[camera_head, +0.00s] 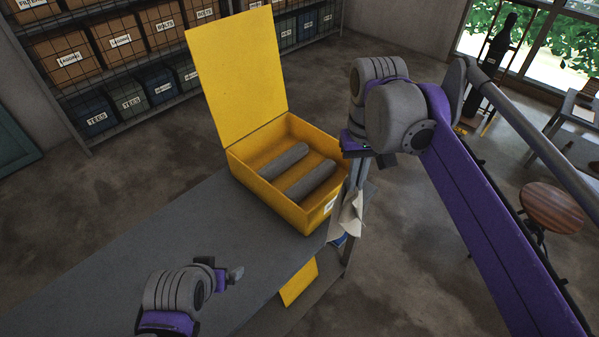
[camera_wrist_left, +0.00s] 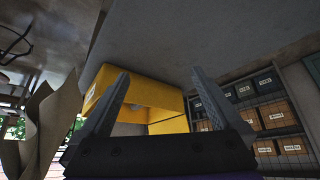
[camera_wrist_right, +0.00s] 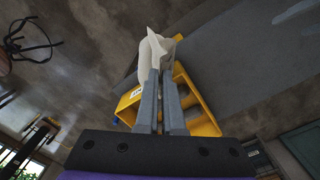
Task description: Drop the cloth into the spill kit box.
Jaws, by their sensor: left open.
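The spill kit box (camera_head: 265,190) is yellow and stands on the grey bench with its lid (camera_head: 238,65) up. Two grey rolls (camera_head: 308,182) lie inside it. My right gripper (camera_head: 355,188) points down just outside the box's right side. Its fingers (camera_wrist_right: 160,75) are shut on the pale cloth (camera_wrist_right: 158,48), which hangs crumpled from the tips; the cloth also shows in the head view (camera_head: 351,214). My left gripper (camera_head: 236,275) is low over the bench, in front of the box. In the left wrist view its fingers (camera_wrist_left: 158,95) are apart and empty.
The grey bench (camera_head: 175,235) is clear left of the box. A yellow panel (camera_head: 299,284) shows below the bench's edge. Shelves with labelled bins (camera_head: 120,45) stand at the back left. A round stool (camera_head: 553,207) stands at the right.

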